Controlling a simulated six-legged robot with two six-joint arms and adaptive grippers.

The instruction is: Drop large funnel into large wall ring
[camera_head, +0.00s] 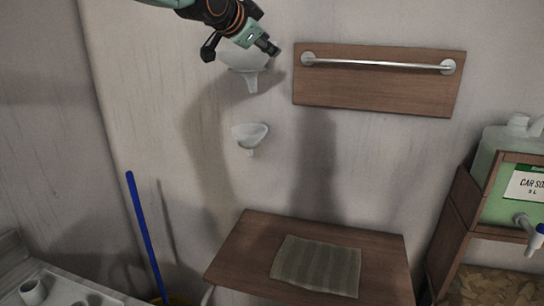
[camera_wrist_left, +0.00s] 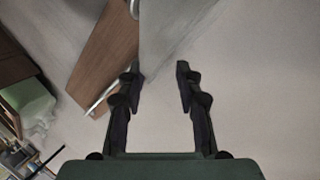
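The large funnel (camera_head: 247,76) is whitish and translucent. In the head view it is upright with its spout down, close against the wall. My left gripper (camera_head: 240,50) is just above and in front of it and covers part of its rim. A smaller funnel (camera_head: 250,136) hangs upright lower on the wall. My right gripper is not in view.
A wooden board with a metal rail (camera_head: 378,65) is on the wall to the right. Below are a wooden shelf (camera_head: 235,262) with a striped cloth (camera_head: 316,266), a blue pole (camera_head: 145,235), and a green container (camera_head: 515,195) at right. The wall between is clear.

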